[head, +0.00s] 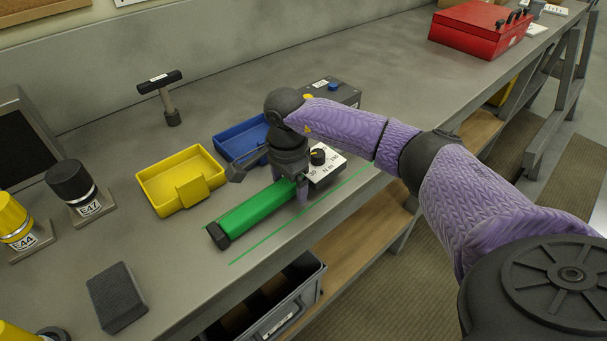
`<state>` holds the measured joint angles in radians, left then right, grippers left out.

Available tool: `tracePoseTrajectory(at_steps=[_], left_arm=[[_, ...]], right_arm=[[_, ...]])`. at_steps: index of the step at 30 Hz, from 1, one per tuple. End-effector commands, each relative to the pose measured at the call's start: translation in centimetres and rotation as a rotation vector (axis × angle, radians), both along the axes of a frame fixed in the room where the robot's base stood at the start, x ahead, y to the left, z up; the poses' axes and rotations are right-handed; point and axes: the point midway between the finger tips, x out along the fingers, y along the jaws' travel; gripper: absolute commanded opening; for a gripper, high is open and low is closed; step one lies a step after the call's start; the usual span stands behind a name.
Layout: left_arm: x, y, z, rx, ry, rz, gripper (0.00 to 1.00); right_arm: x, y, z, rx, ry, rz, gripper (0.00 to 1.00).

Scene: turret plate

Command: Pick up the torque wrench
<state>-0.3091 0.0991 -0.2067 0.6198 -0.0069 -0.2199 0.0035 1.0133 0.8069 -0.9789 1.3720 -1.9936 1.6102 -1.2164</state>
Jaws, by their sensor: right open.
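The torque wrench has a green handle (252,212) with a black end cap, and lies on the grey workbench (330,98). At its right end is a white scale plate marked "N m" with a black knob. My right gripper (270,183) is open above the wrench, at the handle's upper right end by the scale plate. One finger reaches out to the left and another points down beside the handle. The gripper hides part of the wrench, and I cannot tell whether the fingers touch it. My left gripper is not in view.
A yellow bin (181,180) and a blue bin (240,141) stand behind the wrench. A hammer-shaped tool (169,112) stands farther back. Labelled canisters (72,182) and a dark block (116,297) are at left. A red toolbox (480,28) is far right. A green line marks the bench near its front edge.

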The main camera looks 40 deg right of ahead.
Motion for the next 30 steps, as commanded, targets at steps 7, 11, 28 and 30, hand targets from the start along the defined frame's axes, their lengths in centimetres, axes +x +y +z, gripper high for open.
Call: tracePoseTrajectory(at_steps=[7, 11, 28, 30], left_arm=[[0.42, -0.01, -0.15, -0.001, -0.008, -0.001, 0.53], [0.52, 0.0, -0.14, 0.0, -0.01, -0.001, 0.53], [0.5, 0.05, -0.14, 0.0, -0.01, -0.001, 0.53], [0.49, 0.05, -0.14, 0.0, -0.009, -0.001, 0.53]], right_arm=[[0.03, 0.03, -0.85, 0.001, -0.002, 0.0, 0.91], [0.03, 0.03, -0.82, 0.001, -0.002, 0.0, 0.72], [0.04, 0.04, -0.79, 0.002, -0.002, 0.0, 0.0], [0.04, 0.04, -0.79, 0.002, -0.002, 0.0, 0.0]])
